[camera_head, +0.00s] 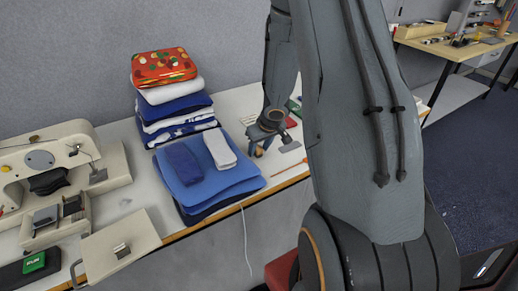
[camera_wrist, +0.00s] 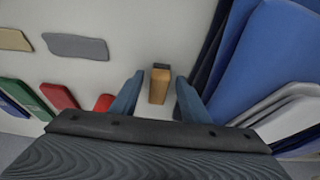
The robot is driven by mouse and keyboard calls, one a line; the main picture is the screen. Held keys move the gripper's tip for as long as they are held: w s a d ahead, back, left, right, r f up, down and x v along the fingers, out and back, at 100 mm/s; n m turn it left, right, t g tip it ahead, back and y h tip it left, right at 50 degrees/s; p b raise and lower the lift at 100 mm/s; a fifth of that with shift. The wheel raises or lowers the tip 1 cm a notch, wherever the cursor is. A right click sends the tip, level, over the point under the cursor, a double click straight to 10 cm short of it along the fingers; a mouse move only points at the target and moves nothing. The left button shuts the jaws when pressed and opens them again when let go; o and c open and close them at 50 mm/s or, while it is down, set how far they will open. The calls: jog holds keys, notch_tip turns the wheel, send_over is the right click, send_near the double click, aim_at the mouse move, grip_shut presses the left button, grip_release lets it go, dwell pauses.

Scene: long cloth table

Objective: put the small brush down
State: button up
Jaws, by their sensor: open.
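The small brush (camera_wrist: 160,86), a short wooden block with a dark end, is on the white table top in the wrist view. My gripper (camera_wrist: 158,98) is open, with one blue-grey finger on each side of the brush and a visible gap to each. In the head view my gripper (camera_head: 260,147) is low over the table, just right of the folded blue cloths. I cannot make out the brush clearly there.
A blue cloth stack (camera_head: 215,187) lies close beside my gripper, with a taller folded pile (camera_head: 170,105) behind. A grey flat piece (camera_wrist: 77,46) and red and green items (camera_wrist: 58,96) lie on the other side. A sewing machine (camera_head: 65,165) stands at left.

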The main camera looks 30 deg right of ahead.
jog(key=s+a+r+h+p, duration=0.1)
jog(key=s+r+p, duration=0.2)
jog(key=r, duration=0.5)
jog(key=s+a+r+p, duration=0.2)
jog(key=r+p, duration=0.1)
jog(key=r, duration=0.6)
jog(key=s+a+r+g, duration=0.1)
jog(key=s+a+r, duration=0.2)
jog(key=s+a, duration=0.4)
jog(key=s+a+r, duration=0.4)
jog(key=s+a, duration=0.3)
jog(key=s, duration=0.1)
jog(key=shift+s+r+g+y, duration=0.2)
jog(key=shift+s+g+y, duration=0.05)
jog(key=shift+g+y, duration=0.15)
jog(key=shift+a, duration=0.1)
